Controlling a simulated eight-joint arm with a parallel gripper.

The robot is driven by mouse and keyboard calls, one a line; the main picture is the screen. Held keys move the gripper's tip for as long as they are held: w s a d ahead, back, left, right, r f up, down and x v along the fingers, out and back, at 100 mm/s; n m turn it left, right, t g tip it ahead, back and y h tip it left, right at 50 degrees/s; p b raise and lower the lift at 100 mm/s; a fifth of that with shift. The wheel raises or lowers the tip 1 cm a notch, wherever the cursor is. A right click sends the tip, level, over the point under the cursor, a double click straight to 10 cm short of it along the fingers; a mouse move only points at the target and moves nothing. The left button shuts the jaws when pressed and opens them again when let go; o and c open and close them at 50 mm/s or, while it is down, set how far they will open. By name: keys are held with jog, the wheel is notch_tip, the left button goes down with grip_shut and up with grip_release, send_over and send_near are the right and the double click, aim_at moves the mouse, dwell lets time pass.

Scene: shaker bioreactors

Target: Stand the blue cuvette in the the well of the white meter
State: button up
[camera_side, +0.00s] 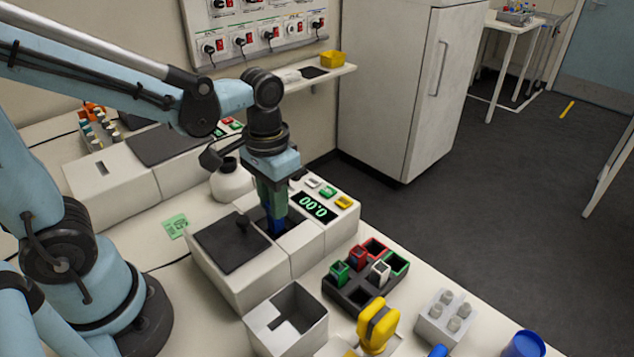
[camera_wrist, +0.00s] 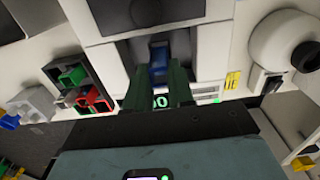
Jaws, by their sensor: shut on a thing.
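The white meter (camera_side: 301,258) stands on the bench, with a green-lit display reading 0.00 and a dark recess in its top. My gripper (camera_side: 272,205) points down over that recess, shut on the blue cuvette (camera_side: 277,226). The cuvette looks upright, its lower part at the dark opening; I cannot tell how deep it sits. In the wrist view, the cuvette (camera_wrist: 158,62) shows beyond the green fingers of my gripper (camera_wrist: 158,90), against the dark recess of the meter (camera_wrist: 104,60). The well's floor is hidden.
A dark rack (camera_side: 349,295) with red, green and white cuvettes stands in front of the meter. An open white box (camera_side: 262,329), a yellow object (camera_side: 377,326) and a grey pegged block (camera_side: 441,326) are nearby. A white round bottle (camera_side: 228,183) stands behind the gripper.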

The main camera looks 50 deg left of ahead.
jog(key=shift+f, duration=1.05)
dwell(0.9)
jog(key=shift+f, duration=0.3)
jog(key=shift+f, duration=0.4)
jog(key=o, duration=0.9)
jog(key=shift+c, duration=0.2)
notch_tip(320, 180, up, 7)
dwell(0.6)
jog(key=shift+a+r, duration=0.1)
